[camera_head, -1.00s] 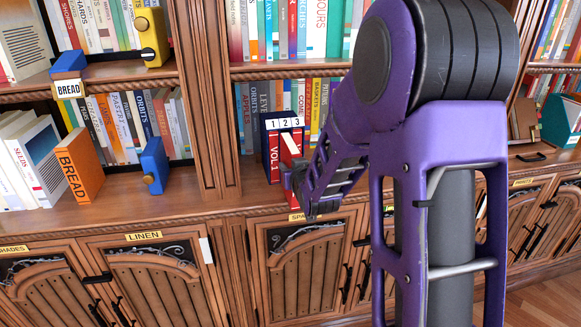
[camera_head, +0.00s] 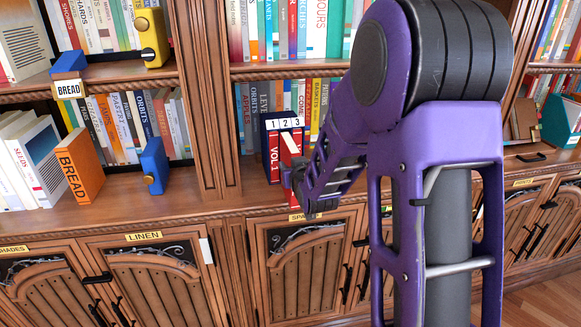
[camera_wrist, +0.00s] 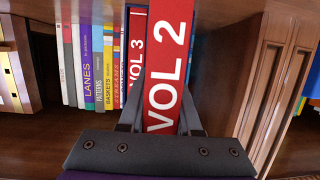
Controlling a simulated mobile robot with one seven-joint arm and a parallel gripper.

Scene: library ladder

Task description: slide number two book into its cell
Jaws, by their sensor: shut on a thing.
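The slipcase (camera_head: 284,124), dark blue with white labels 1, 2 and 3, stands on the middle shelf. The red VOL 1 book (camera_head: 274,158) is in its left cell. The red number two book (camera_head: 290,149) juts out from the middle of the case towards me; its VOL 2 spine (camera_wrist: 172,60) fills the middle of the wrist view. My gripper (camera_wrist: 160,118) is shut on this book near its outer end. The VOL 3 book (camera_wrist: 137,50) sits farther back beside it in the wrist view. How deep the number two book reaches into its cell is hidden.
Shelved books (camera_head: 255,115) stand behind and beside the case. A wooden upright (camera_head: 205,100) is to its left. The orange BREAD book (camera_head: 80,168) and a blue bookend (camera_head: 154,165) are farther left. The ledge left of the case is clear.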

